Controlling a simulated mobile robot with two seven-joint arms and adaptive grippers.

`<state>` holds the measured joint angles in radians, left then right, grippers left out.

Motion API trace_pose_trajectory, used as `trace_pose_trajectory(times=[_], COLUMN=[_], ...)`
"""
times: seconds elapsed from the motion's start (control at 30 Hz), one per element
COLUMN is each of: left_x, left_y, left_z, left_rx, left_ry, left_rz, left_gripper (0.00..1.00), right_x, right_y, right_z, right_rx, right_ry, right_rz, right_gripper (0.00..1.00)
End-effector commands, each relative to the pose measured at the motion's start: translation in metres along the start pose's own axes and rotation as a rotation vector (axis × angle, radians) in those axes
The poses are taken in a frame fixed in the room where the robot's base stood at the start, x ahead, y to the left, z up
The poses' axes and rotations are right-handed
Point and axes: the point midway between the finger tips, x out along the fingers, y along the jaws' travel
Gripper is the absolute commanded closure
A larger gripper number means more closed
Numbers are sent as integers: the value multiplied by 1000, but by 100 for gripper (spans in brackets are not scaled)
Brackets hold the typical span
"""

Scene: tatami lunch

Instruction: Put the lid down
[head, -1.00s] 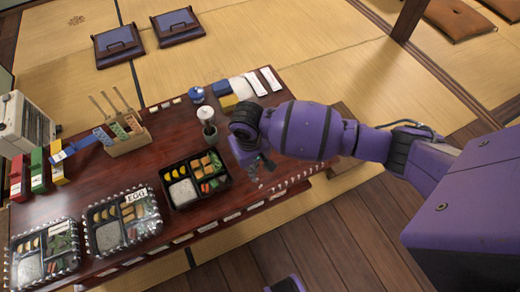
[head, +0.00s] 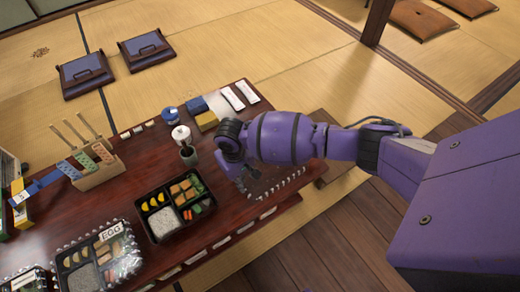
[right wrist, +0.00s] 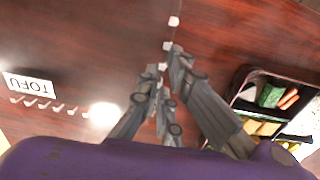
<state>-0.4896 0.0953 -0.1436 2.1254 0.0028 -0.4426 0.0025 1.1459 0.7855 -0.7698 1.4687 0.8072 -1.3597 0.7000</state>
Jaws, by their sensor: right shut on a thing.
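A clear lid (head: 278,181) with a beaded rim shows faintly at the table's right end. It also shows in the right wrist view, where its TOFU label (right wrist: 28,84) is seen. My right gripper (head: 250,187) is shut on the lid's edge beside the open lunch box; its fingers (right wrist: 165,78) meet at the beaded rim in the wrist view. Whether the lid touches the table I cannot tell. The open black lunch box (head: 207,214) with rice, egg and vegetables stands left of the gripper. My left gripper is not in view.
A lidded box marked EGG (head: 128,277) stands at the front left of the dark table (head: 130,195). A utensil cup (head: 189,156), yellow block (head: 206,120) and blue-topped jar (head: 171,115) stand behind the gripper. A wooden holder (head: 95,172) stands further left.

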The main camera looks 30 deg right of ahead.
Motion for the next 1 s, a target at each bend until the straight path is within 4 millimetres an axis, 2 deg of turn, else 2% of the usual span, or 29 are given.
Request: trace_pose_trajectory(times=[0.17,0.33,0.67,0.77,1.0], left_x=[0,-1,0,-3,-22], left_y=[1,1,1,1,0], left_z=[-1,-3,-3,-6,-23], left_rx=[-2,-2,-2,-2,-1], left_ry=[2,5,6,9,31], left_rz=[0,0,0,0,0], left_gripper=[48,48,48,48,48], right_x=[0,1,0,-10,-61], right_y=[-1,0,0,0,-1], right_z=[-2,-2,-2,-2,-3], right_rx=[0,0,-1,-1,-1], right_ry=[3,3,3,5,9], right_rz=[0,0,0,0,-1], right_gripper=[100,76,76,76,76])
